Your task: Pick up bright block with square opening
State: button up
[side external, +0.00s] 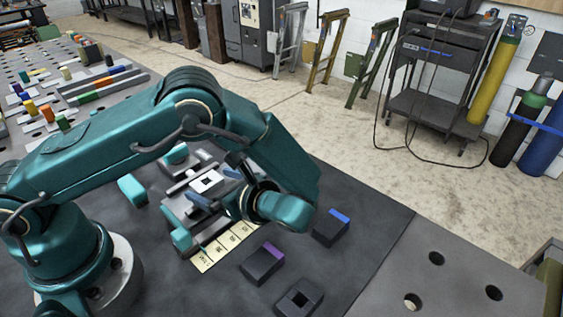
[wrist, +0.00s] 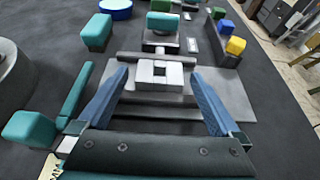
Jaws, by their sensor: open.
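The bright block with a square opening (wrist: 146,75) is white with a dark square hole in its top. It sits on a grey slotted fixture (wrist: 226,95) ahead of my gripper. The block also shows in the side view (side external: 207,180), partly framed by the fingers. My gripper (wrist: 158,76) is open, with one blue finger to each side of the block in the wrist view. It also shows in the side view (side external: 214,187). I see no finger touching the block, and the height gap is hard to judge.
A dark block with a square opening (side external: 315,297), a purple-marked block (side external: 262,265) and a blue-marked block (side external: 331,229) lie right of the fixture. A pale numbered strip (side external: 203,262) lies beside it. Teal posts (wrist: 97,32) stand around the fixture.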

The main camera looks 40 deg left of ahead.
jog(key=shift+a+f, duration=0.15)
jog(key=shift+a, duration=0.2)
jog(key=c, duration=1.5)
grip_shut()
jog(key=shift+r, duration=0.2)
